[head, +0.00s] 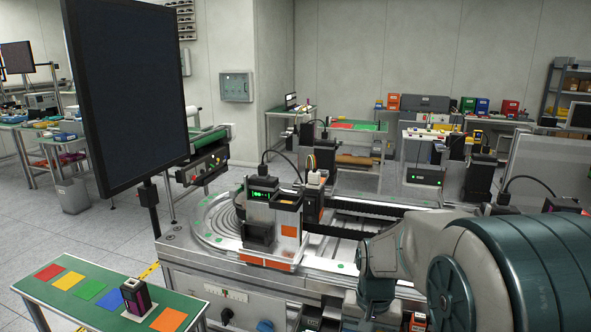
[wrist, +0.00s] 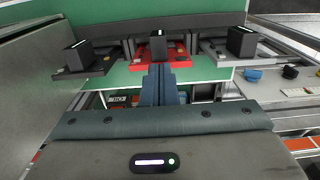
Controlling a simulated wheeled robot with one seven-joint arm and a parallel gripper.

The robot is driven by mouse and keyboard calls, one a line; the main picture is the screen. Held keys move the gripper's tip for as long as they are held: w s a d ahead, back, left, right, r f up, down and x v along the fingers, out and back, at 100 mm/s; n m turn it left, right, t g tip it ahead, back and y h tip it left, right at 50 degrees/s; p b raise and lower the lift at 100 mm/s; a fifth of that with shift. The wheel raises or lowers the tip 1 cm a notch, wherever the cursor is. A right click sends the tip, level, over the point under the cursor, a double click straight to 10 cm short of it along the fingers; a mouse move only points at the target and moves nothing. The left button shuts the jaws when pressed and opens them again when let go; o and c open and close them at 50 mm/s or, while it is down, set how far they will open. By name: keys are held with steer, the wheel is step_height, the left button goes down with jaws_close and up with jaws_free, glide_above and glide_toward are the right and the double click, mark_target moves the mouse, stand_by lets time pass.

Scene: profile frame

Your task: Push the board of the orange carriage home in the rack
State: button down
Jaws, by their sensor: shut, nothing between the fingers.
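In the head view a grey carriage with orange panels (head: 288,231) stands upright at the front of a round metal turntable (head: 212,232). An orange strip runs along its base, and a black unit with green lights sits on it. I cannot make out the board or how far it sits in the rack. My gripper (wrist: 158,72) shows in the wrist view, its blue-grey fingers together and empty. The fingertips overlap the near edge of a red base (wrist: 178,54) that carries a black block (wrist: 158,47). I cannot tell whether they touch.
In the head view a large dark screen (head: 125,95) stands left of the turntable. A green table (head: 105,290) with coloured squares is at the front left. A track runs right from the turntable.

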steer(key=shift+s+f+b, duration=0.1)
steer(key=shift+f+b, duration=0.2)
steer(key=shift+f, duration=0.15)
steer(key=shift+r, duration=0.1)
stand_by(0.4)
step_height(320, 180, up, 7)
steer(key=p, duration=0.5)
steer(key=shift+p, duration=0.35)
steer(key=s+r+n+t, duration=0.1)
steer(key=s+r, duration=0.2)
steer(key=s, duration=0.4)
steer(key=s+r+n+t, duration=0.2)
steer(key=s+r, duration=0.2)
steer(key=s, duration=0.3)
steer(key=shift+s+n+t, duration=0.15)
steer(key=shift+n+t, duration=0.15)
steer(key=shift+d, duration=0.1)
